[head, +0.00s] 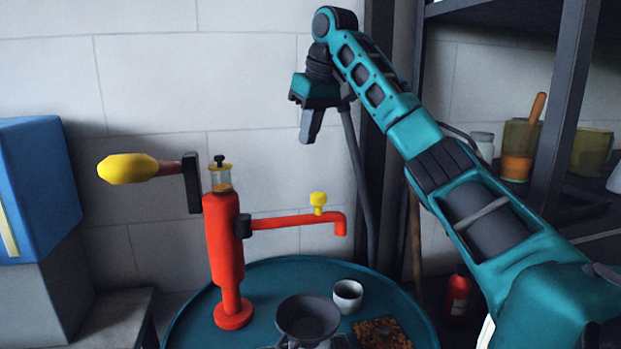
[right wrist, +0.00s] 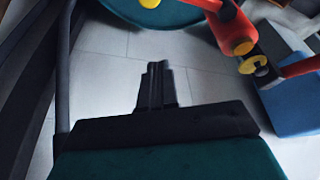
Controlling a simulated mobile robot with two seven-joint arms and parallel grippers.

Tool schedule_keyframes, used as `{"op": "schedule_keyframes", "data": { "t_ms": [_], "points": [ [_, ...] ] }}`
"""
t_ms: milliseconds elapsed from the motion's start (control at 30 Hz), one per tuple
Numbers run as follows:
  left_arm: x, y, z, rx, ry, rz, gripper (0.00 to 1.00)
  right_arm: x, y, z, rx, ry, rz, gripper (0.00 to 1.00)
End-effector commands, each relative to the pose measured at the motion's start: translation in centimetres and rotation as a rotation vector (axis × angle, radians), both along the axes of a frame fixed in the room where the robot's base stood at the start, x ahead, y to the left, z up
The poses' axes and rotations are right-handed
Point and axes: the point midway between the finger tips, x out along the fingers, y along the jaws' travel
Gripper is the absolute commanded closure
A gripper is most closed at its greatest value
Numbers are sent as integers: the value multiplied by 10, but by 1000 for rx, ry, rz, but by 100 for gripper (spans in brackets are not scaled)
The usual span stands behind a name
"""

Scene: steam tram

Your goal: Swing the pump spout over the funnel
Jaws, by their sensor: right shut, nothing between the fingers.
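The red pump (head: 223,240) stands upright on a round teal table (head: 265,268), with a yellow-ended handle (head: 128,168) out to the left. Its red spout (head: 295,221) points right, with a yellow knob (head: 318,200) on top and a downturned end. The dark funnel (head: 308,318) sits at the table's front, below and left of the spout's end, so the spout end is not over it. My right gripper (head: 310,125) is shut and empty, above the spout and apart from it. The right wrist view shows its closed fingers (right wrist: 155,85) and the pump top (right wrist: 235,32). My left gripper is not in view.
A white cup (head: 347,296) and a brown patterned square (head: 382,333) are on the table near the funnel. A blue box (head: 38,190) stands at left. A dark post and shelf rack (head: 565,110) stand at right, with a red cylinder (head: 456,297) below.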

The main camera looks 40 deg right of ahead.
Motion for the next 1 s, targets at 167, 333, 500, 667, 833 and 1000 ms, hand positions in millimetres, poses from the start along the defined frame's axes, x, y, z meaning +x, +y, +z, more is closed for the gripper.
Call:
{"op": "schedule_keyframes", "data": {
  "t_ms": [167,333,500,667,833,1000],
  "points": [
    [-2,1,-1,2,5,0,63,1,0,-1,-1,0,0,100],
    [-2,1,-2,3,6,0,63,5,1,-11,-1,1,3,100],
    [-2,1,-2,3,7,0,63,13,0,-36,1,5,1,100],
    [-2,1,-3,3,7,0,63,24,-1,-68,-2,4,-1,100],
    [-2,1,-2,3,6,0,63,32,-2,-97,-2,0,-2,100],
    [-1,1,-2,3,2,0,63,12,-2,-98,-4,-1,0,100]
  ]
}}
